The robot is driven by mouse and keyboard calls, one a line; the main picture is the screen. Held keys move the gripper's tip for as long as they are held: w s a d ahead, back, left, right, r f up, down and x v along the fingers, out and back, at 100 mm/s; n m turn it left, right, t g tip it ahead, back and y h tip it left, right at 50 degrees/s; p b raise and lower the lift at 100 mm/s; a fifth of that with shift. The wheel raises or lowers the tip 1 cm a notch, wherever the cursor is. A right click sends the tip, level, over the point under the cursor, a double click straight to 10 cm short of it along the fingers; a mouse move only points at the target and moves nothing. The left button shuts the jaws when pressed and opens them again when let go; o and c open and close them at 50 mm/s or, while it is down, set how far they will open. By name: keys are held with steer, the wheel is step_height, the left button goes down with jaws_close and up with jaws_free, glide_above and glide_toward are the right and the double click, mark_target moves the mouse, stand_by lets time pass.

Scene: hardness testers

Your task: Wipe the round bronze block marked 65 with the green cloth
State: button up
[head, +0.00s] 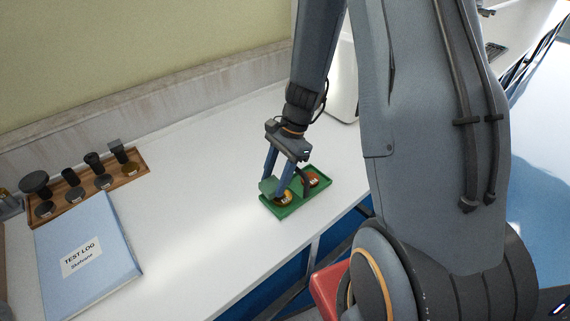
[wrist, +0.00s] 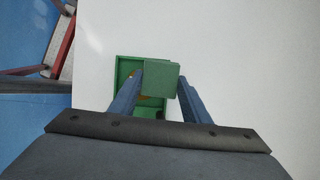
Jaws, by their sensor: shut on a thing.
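My gripper (head: 277,186) points down over the green tray (head: 290,211). It is shut on the green cloth (head: 268,187), which shows as a folded square pad between the fingers in the wrist view (wrist: 161,79). A round yellow-bronze block (head: 286,199) with a small white label sits in the near part of the tray, right by the fingertips and cloth. A redder round block (head: 313,180) sits in the tray's far right part. I cannot read the numbers on either label. Whether the cloth touches a block is unclear. In the wrist view the cloth hides much of the tray (wrist: 123,68).
A wooden rack (head: 130,172) with several dark-handled tools stands at the back left. A blue test log binder (head: 105,250) lies in front of it. A pale machine (head: 343,85) stands behind my arm. The white bench is clear left of the tray; its front edge is close.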

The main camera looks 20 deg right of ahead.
steer(key=shift+s+d+r+p, duration=0.1)
steer(key=shift+r+p, duration=0.1)
steer(key=shift+r, duration=0.4)
steer(key=shift+s+r+p, duration=0.1)
steer(key=shift+r+p, duration=0.05)
steer(key=shift+r, duration=0.4)
steer(key=shift+w+d+r+p, duration=0.1)
steer(key=shift+d+r+p, duration=0.05)
steer(key=shift+r+p, duration=0.55)
step_height(320, 180, up, 4)
steer(key=p, duration=0.3)
steer(key=shift+f, duration=0.1)
